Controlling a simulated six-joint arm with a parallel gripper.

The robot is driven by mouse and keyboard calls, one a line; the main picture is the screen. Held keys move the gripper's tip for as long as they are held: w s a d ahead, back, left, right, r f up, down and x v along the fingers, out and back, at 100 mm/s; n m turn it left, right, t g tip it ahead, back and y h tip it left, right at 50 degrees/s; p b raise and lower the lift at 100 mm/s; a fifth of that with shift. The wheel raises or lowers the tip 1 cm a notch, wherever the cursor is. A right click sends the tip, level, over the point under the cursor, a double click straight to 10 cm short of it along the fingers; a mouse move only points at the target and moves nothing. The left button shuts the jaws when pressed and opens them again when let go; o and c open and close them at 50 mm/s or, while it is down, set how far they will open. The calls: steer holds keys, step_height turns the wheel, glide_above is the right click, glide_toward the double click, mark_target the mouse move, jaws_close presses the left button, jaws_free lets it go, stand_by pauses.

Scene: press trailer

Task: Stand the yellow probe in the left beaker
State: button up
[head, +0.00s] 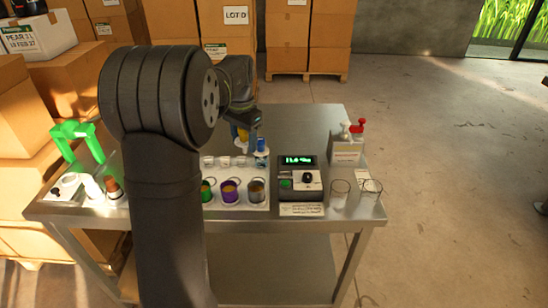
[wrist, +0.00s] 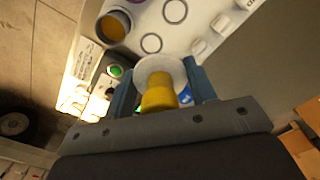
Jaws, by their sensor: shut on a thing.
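My gripper (head: 249,142) hangs over the back of the white rack. In the wrist view, my gripper (wrist: 160,72) is shut on the yellow probe (wrist: 158,93), which has a white disc between the two fingers. The yellow probe (head: 243,134) shows partly in the head view; its lower end is hidden. The left beaker (head: 206,191), with green, stands at the rack's front, partly beside my arm. A purple beaker (head: 229,191) and a brown-grey beaker (head: 256,191) stand to its right. A blue probe (head: 261,152) stands close to the right of my gripper.
A grey meter (head: 300,182) with a lit display stands right of the rack. Empty glasses (head: 340,189) stand at the table's right front. A small box with bottles (head: 347,152) is behind them. A green frame (head: 75,135) stands at the left. My arm hides the table's left middle.

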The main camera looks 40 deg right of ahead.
steer(key=w+a+f+n, duration=0.15)
steer(key=w+a, duration=0.25)
steer(key=w, duration=0.7)
steer(key=w+a+f+n, duration=0.15)
steer(key=w+a, duration=0.35)
steer(key=w, duration=0.5)
steer(key=shift+m, duration=0.3)
steer(key=shift+f, duration=3.15)
steer(key=shift+f, duration=0.55)
steer(key=o, duration=0.8)
steer(key=shift+r, duration=5.45)
steer(key=shift+r, duration=4.5)
